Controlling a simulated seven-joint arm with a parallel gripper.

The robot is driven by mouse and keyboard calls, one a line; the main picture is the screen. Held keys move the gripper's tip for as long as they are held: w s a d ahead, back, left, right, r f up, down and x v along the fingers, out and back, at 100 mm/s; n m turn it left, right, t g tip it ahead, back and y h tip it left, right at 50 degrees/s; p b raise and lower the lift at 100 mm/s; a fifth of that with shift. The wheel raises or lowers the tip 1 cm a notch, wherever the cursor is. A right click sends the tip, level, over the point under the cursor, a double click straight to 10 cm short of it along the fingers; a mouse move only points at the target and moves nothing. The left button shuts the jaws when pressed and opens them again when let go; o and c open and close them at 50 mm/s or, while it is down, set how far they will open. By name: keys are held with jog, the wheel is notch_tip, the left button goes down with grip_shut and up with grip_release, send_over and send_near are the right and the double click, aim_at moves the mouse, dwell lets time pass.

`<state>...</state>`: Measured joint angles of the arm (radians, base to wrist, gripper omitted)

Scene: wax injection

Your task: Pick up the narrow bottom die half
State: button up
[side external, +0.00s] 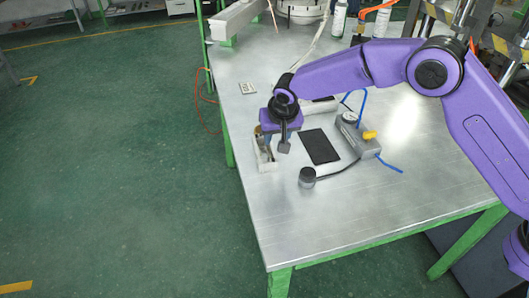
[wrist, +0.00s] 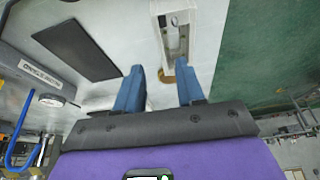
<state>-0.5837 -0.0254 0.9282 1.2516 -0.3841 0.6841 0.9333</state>
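My gripper (wrist: 162,78) is open in the wrist view, with its two blue fingers apart and no held object visible between them. A narrow white holder (wrist: 195,42) extends ahead of the fingertips, with a narrow grey metal piece (wrist: 175,38) inside it. That piece may be the narrow bottom die half; its label is not readable. A small brownish rounded part (wrist: 168,79) shows between the fingers at the holder's near end. In the side external view, my gripper (side external: 268,143) hangs over the white holder (side external: 267,166) and hides part of its contents.
A black rectangular mat (side external: 320,146) lies right of the holder. A dark round cup (side external: 307,178) stands in front. The table's left edge is close; its front is clear.

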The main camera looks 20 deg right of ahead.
aim_at(272, 147)
jog(key=shift+x, duration=3.55)
jog(key=shift+w, duration=0.1)
grip_shut()
